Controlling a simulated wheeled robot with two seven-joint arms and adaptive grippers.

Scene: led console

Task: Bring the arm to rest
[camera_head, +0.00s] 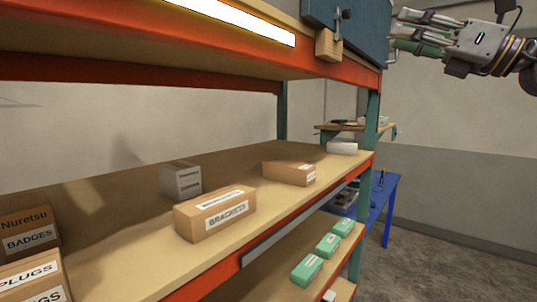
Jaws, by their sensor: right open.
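My right gripper (402,31) is at the top right of the head view, with its arm coming in from the right edge. Its fingers point left and are apart, with nothing held between them. The fingertips are close to the right side of a blue panel (357,27) at the top of the shelf; I cannot tell whether they touch it. A small metal latch (340,22) and a wooden block (328,45) are at the panel's lower left. My left gripper is not in view.
The shelf's middle board (120,262) carries a brackets box (215,211), a smaller brown box (289,173), a grey box (181,181) and labelled boxes at left. Green boxes (307,269) are on the lower board. A blue table (386,190) stands behind. The right side floor (440,260) is clear.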

